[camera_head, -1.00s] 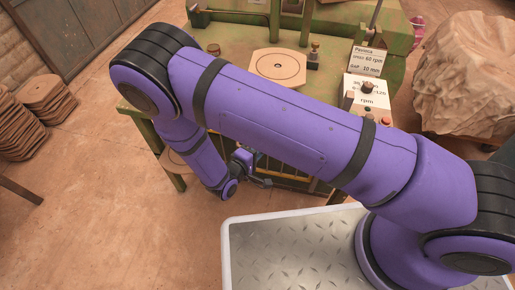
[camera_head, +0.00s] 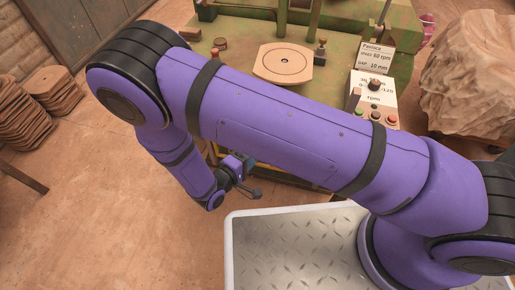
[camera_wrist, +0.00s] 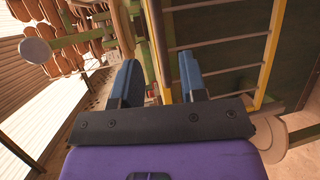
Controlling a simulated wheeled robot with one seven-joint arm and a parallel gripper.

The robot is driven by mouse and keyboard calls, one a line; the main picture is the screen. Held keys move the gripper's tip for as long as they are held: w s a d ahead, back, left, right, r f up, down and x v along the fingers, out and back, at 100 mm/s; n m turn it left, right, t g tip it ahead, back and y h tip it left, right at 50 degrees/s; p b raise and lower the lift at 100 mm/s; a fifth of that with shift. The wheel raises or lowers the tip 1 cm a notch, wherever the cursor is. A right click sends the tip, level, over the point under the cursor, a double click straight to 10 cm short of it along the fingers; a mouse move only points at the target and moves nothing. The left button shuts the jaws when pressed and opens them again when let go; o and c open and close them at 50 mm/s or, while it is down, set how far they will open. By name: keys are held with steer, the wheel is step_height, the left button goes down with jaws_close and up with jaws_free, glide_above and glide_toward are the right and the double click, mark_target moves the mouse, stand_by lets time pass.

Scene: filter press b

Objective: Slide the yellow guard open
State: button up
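The yellow guard (camera_wrist: 271,52) is a barred frame with yellow uprights and pale crossbars, filling the upper middle and right of the wrist view. In the head view it is mostly hidden behind my arm. My gripper (camera_wrist: 158,62) is open, its two blue fingers apart and empty. The guard's left yellow upright shows in the gap between the fingers in the wrist view. I cannot tell whether it lies between the fingertips or beyond them. In the head view my gripper (camera_head: 244,180) hangs low in front of the green press.
The green press (camera_head: 235,45) carries a pale plate (camera_head: 283,63) and a control box (camera_head: 372,102) with buttons. A wrapped heap (camera_head: 470,75) stands at right, stacked brown pads (camera_head: 42,110) at left. The floor left of the press is largely open.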

steer(key=shift+v, duration=1.95)
steer(key=w+d+r+m+g+y, duration=0.1)
steer(key=w+d+r+m+g, duration=0.25)
steer(key=r, duration=0.65)
steer(key=w+d+r+m+g+y, duration=0.15)
steer(key=d+r+g, duration=0.25)
steer(key=d+r, duration=0.5)
steer(key=w+d+r+m+g, duration=0.2)
steer(key=d+r+m+g, duration=0.15)
steer(key=r, duration=0.85)
steer(key=s+d+r+m+t+y, duration=0.2)
steer(key=s+d+r+y, duration=0.6)
steer(key=s+d+r, duration=0.8)
step_height(320, 180, up, 3)
steer(key=s+t, duration=0.1)
steer(key=t, duration=0.1)
steer(key=shift+s+r+t, duration=0.25)
steer(key=shift+s+t, duration=0.05)
steer(key=shift+s, duration=0.1)
